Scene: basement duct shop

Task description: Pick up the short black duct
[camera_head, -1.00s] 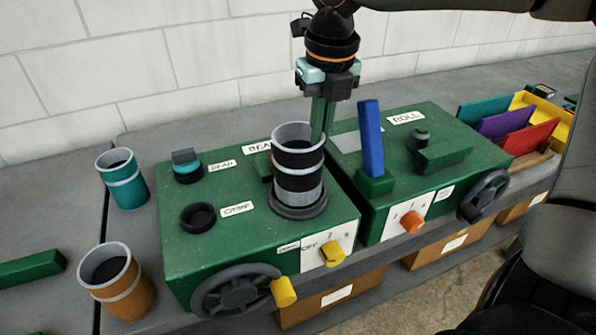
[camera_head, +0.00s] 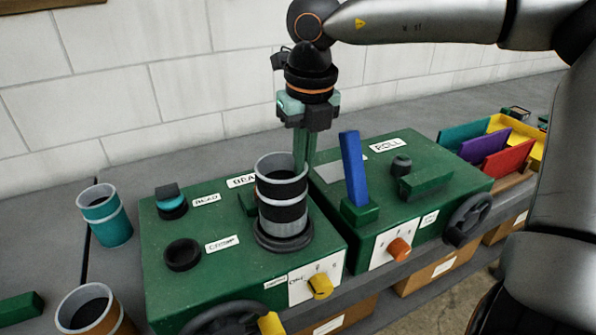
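The short black duct (camera_head: 283,191) is a black cylinder with grey bands and an open grey rim. It stands upright on a round dark base on the left green machine (camera_head: 200,262). My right gripper (camera_head: 304,170) points straight down at the duct's back right rim. Its two thin green fingers look close together. Their tips are partly hidden at the rim, so I cannot tell whether they hold the wall. My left gripper is not in view.
A blue upright bar (camera_head: 353,170) stands close right on the second green machine (camera_head: 440,205). A teal duct (camera_head: 107,222) and an orange duct (camera_head: 92,312) stand at the left. Coloured bins (camera_head: 485,150) are at the right. A white block wall is behind.

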